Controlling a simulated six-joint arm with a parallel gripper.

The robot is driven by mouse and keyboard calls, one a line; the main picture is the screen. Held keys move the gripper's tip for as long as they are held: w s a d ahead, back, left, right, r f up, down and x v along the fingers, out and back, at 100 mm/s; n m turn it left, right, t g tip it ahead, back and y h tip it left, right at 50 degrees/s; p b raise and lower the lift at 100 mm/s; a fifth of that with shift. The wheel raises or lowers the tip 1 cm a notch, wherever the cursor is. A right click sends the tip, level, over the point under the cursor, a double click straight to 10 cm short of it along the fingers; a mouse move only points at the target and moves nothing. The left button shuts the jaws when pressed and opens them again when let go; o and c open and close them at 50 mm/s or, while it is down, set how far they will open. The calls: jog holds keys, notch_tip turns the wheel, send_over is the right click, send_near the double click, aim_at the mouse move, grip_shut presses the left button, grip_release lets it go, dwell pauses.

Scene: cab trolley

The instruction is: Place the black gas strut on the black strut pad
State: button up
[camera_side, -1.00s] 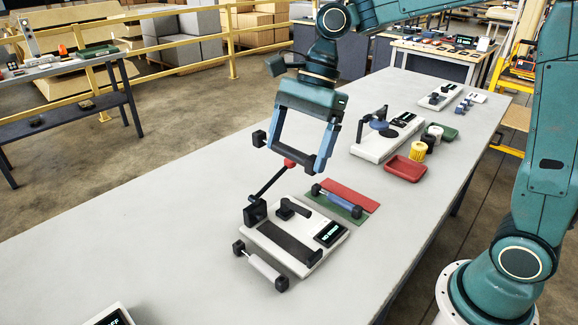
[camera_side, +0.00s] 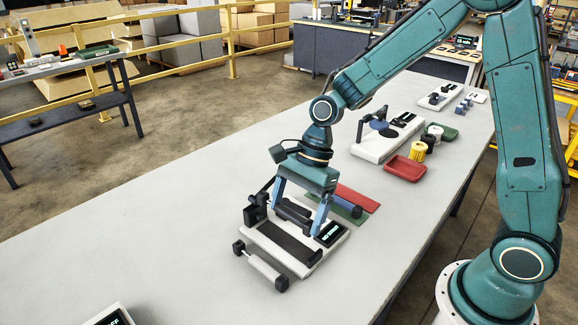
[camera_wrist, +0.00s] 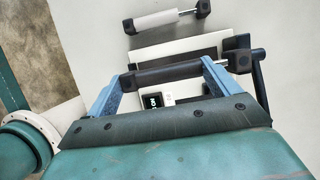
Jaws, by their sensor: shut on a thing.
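The black gas strut (camera_wrist: 168,77) lies crosswise between the two blue fingers of my gripper (camera_wrist: 160,86), which is shut on it. A dark end block and a short silver rod show at its right in the wrist view. In the side view my gripper (camera_side: 297,219) is low over the white fixture, and the strut partly blends with the dark parts there. The black strut pad (camera_side: 285,241) appears to be the dark strip along the fixture's near side, in front of the gripper. I cannot tell whether the strut touches anything below.
A white strut (camera_side: 264,266) lies in front of the fixture (camera_side: 318,256). The fixture carries a small display (camera_side: 331,233) and a dark upright post. A green mat (camera_side: 347,207) and a red mat (camera_side: 358,198) lie behind. The table's left part is clear.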

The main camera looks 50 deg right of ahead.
jog(key=shift+f, duration=0.1)
jog(key=shift+f, duration=2.05)
jog(key=shift+f, duration=0.65)
jog(key=o, duration=0.8)
jog(key=shift+s, duration=0.1)
jog(key=shift+s+r, duration=0.1)
jog(key=shift+r, duration=0.05)
